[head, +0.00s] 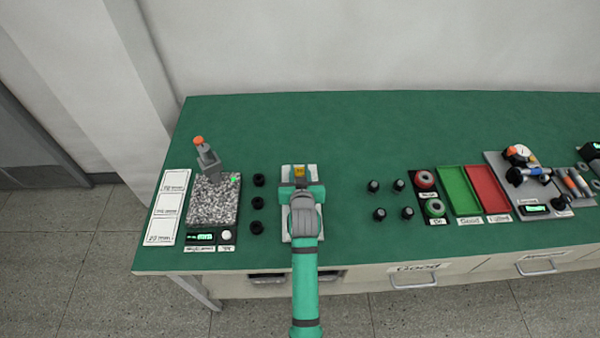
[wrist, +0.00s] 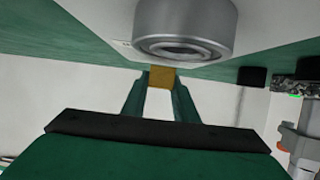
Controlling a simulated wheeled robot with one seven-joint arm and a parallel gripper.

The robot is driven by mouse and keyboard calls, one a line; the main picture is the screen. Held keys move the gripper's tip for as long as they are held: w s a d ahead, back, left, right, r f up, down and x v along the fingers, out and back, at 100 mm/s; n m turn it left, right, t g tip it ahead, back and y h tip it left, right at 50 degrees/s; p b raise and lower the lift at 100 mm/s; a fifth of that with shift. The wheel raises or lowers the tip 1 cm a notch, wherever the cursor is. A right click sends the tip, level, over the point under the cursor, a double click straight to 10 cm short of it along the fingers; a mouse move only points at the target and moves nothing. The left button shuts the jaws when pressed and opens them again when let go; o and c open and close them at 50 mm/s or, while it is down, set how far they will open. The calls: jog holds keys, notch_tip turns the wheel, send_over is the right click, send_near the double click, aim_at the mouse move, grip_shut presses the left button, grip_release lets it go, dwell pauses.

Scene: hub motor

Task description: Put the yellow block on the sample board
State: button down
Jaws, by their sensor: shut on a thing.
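My gripper (wrist: 162,82) is shut on the yellow block (wrist: 162,77), which sits between the fingertips in the wrist view. In the head view the yellow block (head: 299,171) shows just beyond my gripper, over a light plate (head: 287,238). My arm hides much of this plate. A white board with three printed fields (head: 168,207), which looks like the sample board, lies at the left end of the green table. No block shows on it. I cannot tell whether the held block touches the plate.
A speckled grey platform (head: 213,200) with an orange-tipped device (head: 207,155) stands between the board and my arm. Several black knobs (head: 257,202) flank my arm. Green (head: 459,190) and red (head: 487,188) trays lie to the right. A round metal part (wrist: 185,30) is close in the wrist view.

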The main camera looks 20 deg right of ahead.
jog(key=shift+f, duration=0.3)
jog(key=shift+w+d+f, duration=0.1)
jog(key=shift+f, duration=0.05)
jog(key=c, duration=1.4)
grip_release()
jog(key=shift+d, duration=0.15)
jog(key=shift+a, duration=0.25)
jog(key=v, duration=1.2)
jog(key=shift+d, duration=0.1)
